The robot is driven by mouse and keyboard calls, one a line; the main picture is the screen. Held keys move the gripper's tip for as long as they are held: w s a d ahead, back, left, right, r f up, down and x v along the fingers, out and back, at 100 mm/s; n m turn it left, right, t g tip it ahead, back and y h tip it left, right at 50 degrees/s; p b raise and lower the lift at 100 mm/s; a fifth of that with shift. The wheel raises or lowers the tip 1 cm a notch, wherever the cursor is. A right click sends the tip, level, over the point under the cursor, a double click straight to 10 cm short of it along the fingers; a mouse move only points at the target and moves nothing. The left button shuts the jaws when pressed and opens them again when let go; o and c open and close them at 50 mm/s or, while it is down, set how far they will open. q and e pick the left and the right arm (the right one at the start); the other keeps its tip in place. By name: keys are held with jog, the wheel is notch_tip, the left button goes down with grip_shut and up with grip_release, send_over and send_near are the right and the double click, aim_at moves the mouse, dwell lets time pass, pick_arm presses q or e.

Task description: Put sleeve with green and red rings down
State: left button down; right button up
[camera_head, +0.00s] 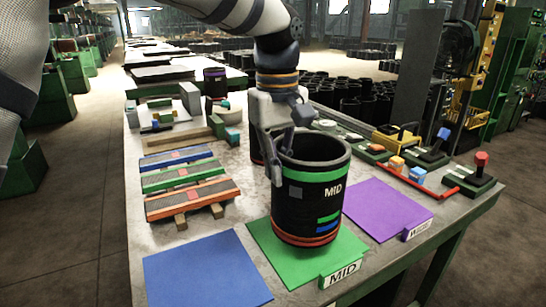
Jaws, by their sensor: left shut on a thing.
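The black sleeve (310,205) has a green ring near its top, red rings at its bottom and a "MID" label. It is upright above the green mat (352,255), within the mat's outline. I cannot tell whether its base touches the mat. My left gripper (277,165) comes down from above and is shut on the sleeve's near left wall at the rim. A "MID" sign (343,274) stands at the mat's front edge. My right gripper is not in view.
A blue mat (205,270) lies empty to the left, a purple mat (385,208) empty to the right. Striped bars (185,180) lie at the left. Another black sleeve (255,147) is partly hidden behind the gripper. Levers and controls (440,165) line the right side.

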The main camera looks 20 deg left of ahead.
pick_arm(q)
jog(key=shift+w+f, duration=0.2)
jog(key=shift+f, duration=0.65)
jog(key=shift+w+f, duration=0.2)
jog(key=shift+f, duration=0.75)
jog(key=c, duration=1.8)
grip_release()
jog(key=shift+s+f, duration=0.1)
jog(key=shift+o, duration=0.2)
notch_tip(320, 180, up, 12)
jog(key=shift+s+a+r, duration=0.1)
